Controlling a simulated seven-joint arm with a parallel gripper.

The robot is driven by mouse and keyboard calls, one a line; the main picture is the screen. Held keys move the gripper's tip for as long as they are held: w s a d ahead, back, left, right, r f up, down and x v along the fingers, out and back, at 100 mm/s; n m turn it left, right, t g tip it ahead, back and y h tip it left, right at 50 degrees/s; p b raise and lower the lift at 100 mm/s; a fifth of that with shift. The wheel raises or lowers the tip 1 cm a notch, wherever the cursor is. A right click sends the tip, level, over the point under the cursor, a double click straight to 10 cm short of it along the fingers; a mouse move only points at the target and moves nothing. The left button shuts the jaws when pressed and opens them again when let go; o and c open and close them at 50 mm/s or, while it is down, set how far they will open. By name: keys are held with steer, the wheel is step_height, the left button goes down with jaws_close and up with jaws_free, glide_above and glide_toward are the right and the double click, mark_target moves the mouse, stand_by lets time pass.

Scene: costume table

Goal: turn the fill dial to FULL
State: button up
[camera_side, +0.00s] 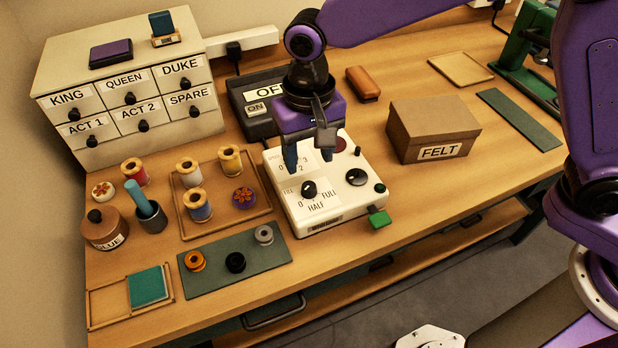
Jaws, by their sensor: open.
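The fill dial (309,190) is a black knob with a light pointer mark on the front left of a white control box (345,208). Labels 0, HALF and FULL are printed around it. The pointer's exact direction is too small to tell. My gripper (308,160) points down above the back part of the box, behind the fill dial and apart from it. Its two dark fingers are spread with nothing seen between them. The left finger hides part of the upper scale marked 2 and 3.
A tray with thread spools (198,205) stands left. A FELT box (432,130) stands right. An OFF/ON panel (257,100) is behind.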

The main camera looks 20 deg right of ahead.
mark_target(309, 185)
step_height(309, 185, down, 7)
steer(key=shift+f, duration=0.15)
stand_by(0.4)
jaws_close()
